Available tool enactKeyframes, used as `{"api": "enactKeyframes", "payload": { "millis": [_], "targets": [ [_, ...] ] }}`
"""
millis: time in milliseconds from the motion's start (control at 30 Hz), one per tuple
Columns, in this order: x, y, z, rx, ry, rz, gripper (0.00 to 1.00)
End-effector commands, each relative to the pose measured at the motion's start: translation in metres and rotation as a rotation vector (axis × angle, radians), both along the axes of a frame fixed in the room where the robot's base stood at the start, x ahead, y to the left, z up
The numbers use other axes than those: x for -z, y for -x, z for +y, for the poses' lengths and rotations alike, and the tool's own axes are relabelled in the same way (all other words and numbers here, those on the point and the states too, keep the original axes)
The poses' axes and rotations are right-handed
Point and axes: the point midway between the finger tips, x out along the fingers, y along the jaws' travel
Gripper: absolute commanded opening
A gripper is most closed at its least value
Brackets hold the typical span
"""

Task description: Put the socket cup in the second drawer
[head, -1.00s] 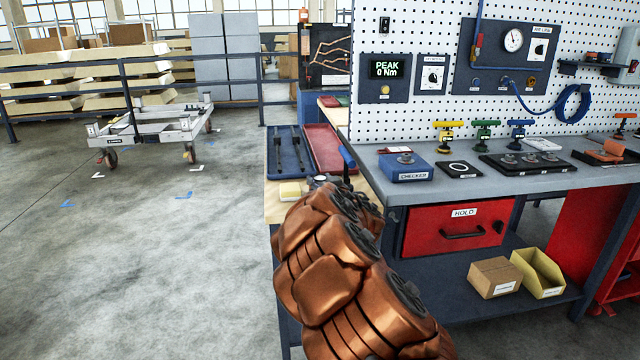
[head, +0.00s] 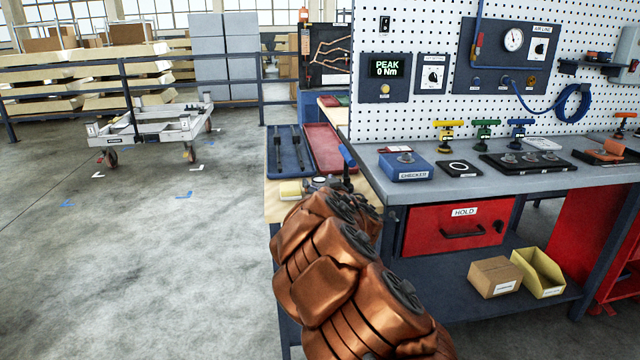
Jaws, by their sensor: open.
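My copper-coloured arm rises from the bottom centre and covers part of the near bench. My gripper is not visible; the arm hides that area. I cannot pick out the socket cup for certain. A small round item (head: 318,183) sits on the wooden bench top just beyond the arm, next to a small yellow box (head: 290,190); it is too small to identify. One red drawer (head: 425,231) labelled HOLD shows shut under the grey workbench. I cannot tell which drawer is the second one.
The grey workbench (head: 560,180) carries a blue CHECKER box (head: 405,168) and coloured T-handled tools. A blue tray (head: 289,152) and red tray (head: 322,146) lie on the wooden bench. A blue-handled item (head: 346,156) stands near my arm. Left floor is open, with a trolley (head: 155,128).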

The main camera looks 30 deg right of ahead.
Motion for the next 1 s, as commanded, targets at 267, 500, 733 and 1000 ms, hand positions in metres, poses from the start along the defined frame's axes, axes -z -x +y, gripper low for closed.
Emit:
{"api": "enactKeyframes", "payload": {
  "millis": [267, 500, 733, 1000],
  "targets": [
    [-0.005, 0.0, 0.0, 0.0, 0.002, -0.001, 0.71],
    [-0.003, 0.019, 0.003, 0.003, 0.001, 0.003, 0.71],
    [-0.006, 0.044, 0.008, 0.003, 0.001, 0.0, 0.71],
    [-0.007, 0.077, 0.015, 0.001, 0.001, 0.001, 0.71]
  ]
}}
